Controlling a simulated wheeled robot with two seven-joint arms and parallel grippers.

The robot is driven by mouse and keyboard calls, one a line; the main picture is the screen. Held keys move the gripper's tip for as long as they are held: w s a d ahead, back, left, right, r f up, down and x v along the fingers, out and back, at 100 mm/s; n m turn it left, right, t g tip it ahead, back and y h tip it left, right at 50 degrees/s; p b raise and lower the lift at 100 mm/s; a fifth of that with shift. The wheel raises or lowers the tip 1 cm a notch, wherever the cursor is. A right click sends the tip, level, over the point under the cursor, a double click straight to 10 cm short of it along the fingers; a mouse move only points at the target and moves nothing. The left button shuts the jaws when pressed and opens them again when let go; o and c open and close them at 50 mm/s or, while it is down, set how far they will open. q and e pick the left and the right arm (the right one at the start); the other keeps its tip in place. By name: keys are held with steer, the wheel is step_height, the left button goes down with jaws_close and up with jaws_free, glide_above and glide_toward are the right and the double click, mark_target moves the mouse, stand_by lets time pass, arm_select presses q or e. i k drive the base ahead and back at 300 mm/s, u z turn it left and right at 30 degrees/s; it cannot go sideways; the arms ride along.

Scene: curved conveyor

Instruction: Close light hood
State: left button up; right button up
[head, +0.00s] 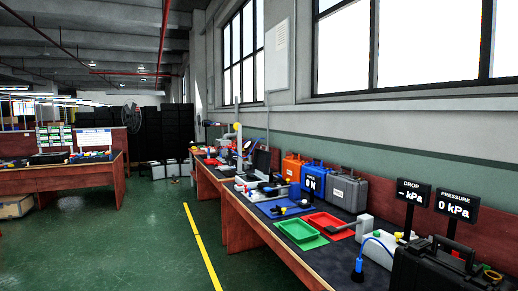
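I cannot pick out a light hood with certainty in the head view. A black case-like object (438,270) with a handle stands at the near right end of the long workbench (262,222). It is cut off by the picture's lower edge, so I cannot tell whether any lid on it is open. Neither my left nor my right gripper is in view.
A green tray (297,236) and a red tray (328,222) lie on the bench. Orange (293,166), blue (314,178) and grey (347,190) cases line the wall. A pressure sign (456,205) stands at right. The green floor (150,245) is clear.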

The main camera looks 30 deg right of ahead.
mark_target(261, 158)
steer(key=z, duration=0.4)
steer(key=i, duration=1.9)
steer(key=z, duration=0.55)
